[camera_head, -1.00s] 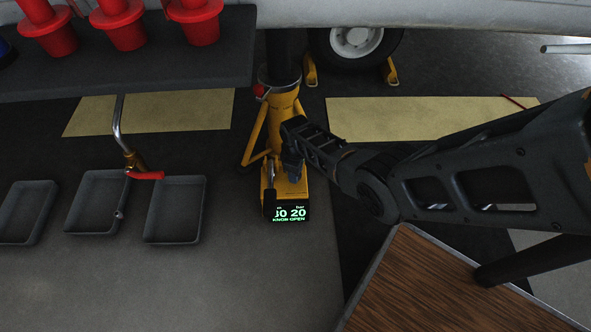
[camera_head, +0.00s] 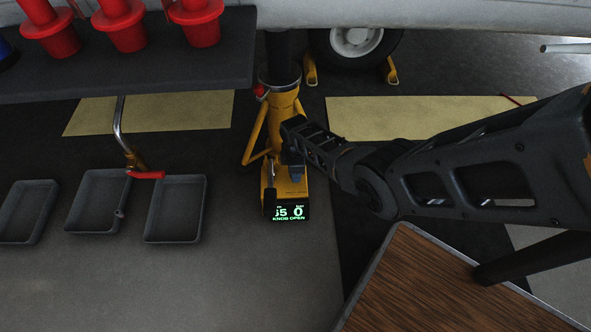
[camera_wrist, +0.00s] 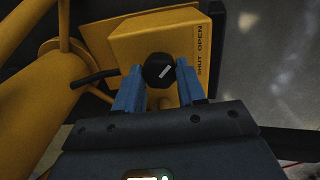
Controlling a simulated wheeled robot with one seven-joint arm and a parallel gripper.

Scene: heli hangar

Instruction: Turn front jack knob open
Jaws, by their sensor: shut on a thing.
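The yellow front jack (camera_head: 284,104) stands under the aircraft, with a yellow box at its base. The black knob (camera_wrist: 159,70) on this box has a white line slanting toward the upper right. A label (camera_wrist: 200,50) beside it reads SHUT and OPEN. My gripper (camera_wrist: 158,78) has its blue fingers on both sides of the knob and is shut on it. In the head view my gripper (camera_head: 293,168) is over the box and hides the knob. The box display (camera_head: 287,212) reads KNOB OPEN, with a partly cut number ending in 5, and 0.
A jack lever (camera_head: 269,180) stands close left of my gripper. Grey trays (camera_head: 174,235) lie on the floor at left, near a red-handled pipe (camera_head: 146,175). A bench with red items (camera_head: 120,75) is at upper left, a wooden-topped table (camera_head: 430,290) at lower right.

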